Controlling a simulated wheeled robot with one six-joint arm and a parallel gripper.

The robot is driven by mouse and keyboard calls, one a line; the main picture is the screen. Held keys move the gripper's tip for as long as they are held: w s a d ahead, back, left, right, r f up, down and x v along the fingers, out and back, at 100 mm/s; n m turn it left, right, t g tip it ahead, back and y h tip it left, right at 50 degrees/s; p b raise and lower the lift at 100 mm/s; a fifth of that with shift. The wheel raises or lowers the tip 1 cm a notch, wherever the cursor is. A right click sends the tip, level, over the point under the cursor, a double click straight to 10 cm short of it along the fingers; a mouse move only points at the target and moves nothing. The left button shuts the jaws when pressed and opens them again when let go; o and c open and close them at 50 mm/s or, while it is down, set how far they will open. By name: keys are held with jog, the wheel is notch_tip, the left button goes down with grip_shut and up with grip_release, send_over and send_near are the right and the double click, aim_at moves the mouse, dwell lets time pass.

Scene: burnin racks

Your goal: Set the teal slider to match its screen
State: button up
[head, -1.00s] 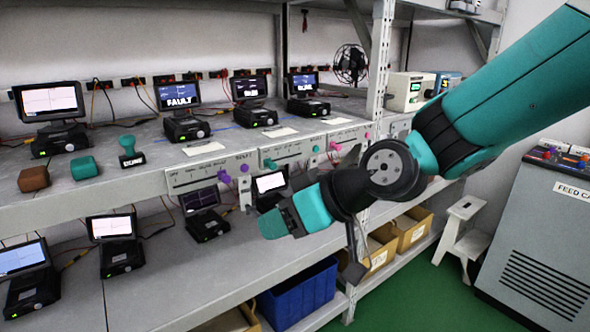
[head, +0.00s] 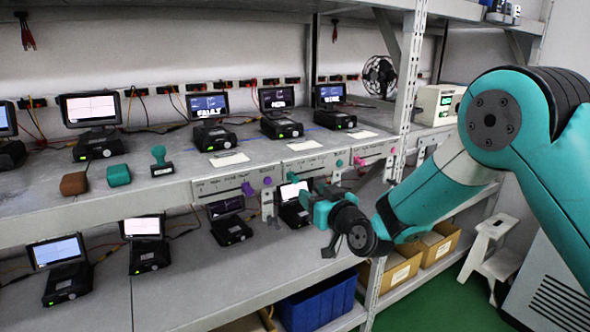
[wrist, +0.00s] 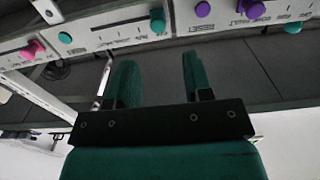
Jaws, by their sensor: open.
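The teal slider (head: 291,176) is a small knob near the left end of the middle white panel (head: 315,164) on the upper shelf's front edge. In the wrist view its knob (wrist: 158,20) shows beyond the fingers, with a round teal button (wrist: 65,37) on the same panel. My gripper (head: 308,204) is open and empty, below and in front of the panel. Its two green fingers (wrist: 157,65) are apart and touch nothing visible. A dark screen with white text (head: 277,98) stands behind that panel; its text is too small to read surely.
A panel with a purple slider (head: 247,188) is to the left, one with a pink knob (head: 359,161) to the right. A rack upright (head: 401,110) stands right of the panels. Small screens and a blue bin (head: 318,300) are below. A step stool (head: 490,250) stands right.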

aim_at(296, 180)
jog(key=p+x, duration=0.2)
jog(key=x, duration=0.7)
jog(key=shift+w+a, duration=0.15)
jog(key=shift+w, duration=0.1)
jog(key=shift+f, duration=0.1)
grip_shut()
